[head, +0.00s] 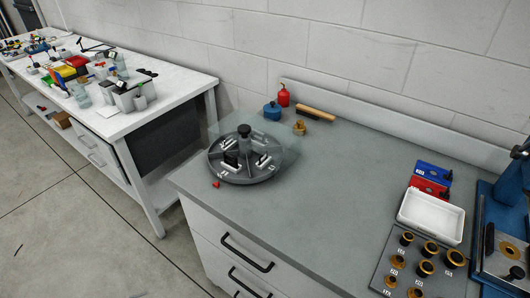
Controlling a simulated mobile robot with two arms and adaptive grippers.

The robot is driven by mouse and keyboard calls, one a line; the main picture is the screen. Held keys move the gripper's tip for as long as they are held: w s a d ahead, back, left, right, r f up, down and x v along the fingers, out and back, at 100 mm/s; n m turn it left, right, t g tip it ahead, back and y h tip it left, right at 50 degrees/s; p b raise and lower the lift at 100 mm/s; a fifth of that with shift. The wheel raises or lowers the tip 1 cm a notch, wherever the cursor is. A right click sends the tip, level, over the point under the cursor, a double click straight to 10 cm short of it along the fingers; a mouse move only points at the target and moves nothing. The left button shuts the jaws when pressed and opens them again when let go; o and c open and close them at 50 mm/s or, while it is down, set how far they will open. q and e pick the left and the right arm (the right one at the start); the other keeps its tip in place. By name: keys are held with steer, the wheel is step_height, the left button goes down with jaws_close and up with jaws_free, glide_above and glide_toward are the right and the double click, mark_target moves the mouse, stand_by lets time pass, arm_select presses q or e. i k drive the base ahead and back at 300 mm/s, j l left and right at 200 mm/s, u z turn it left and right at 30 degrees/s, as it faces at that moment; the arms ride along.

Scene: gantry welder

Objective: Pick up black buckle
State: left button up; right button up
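A round grey divided tray (243,178) with a black centre knob stands on the grey counter, near its left end. A small black piece (231,158) sits in the tray's left part. It may be the black buckle, but it is too small to tell. White labels mark several of the compartments. A clear, see-through cover seems to lie over or behind the tray. Neither of my grippers is in view.
A red bottle (283,96), blue container (272,112), brush (316,114) and brass piece (299,128) stand behind the tray. A small red piece (215,184) lies before it. A white bin (431,215) and ring board (412,266) are right. Mid-counter is clear.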

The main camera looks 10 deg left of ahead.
mark_target(225, 154)
steer(key=u, duration=0.7)
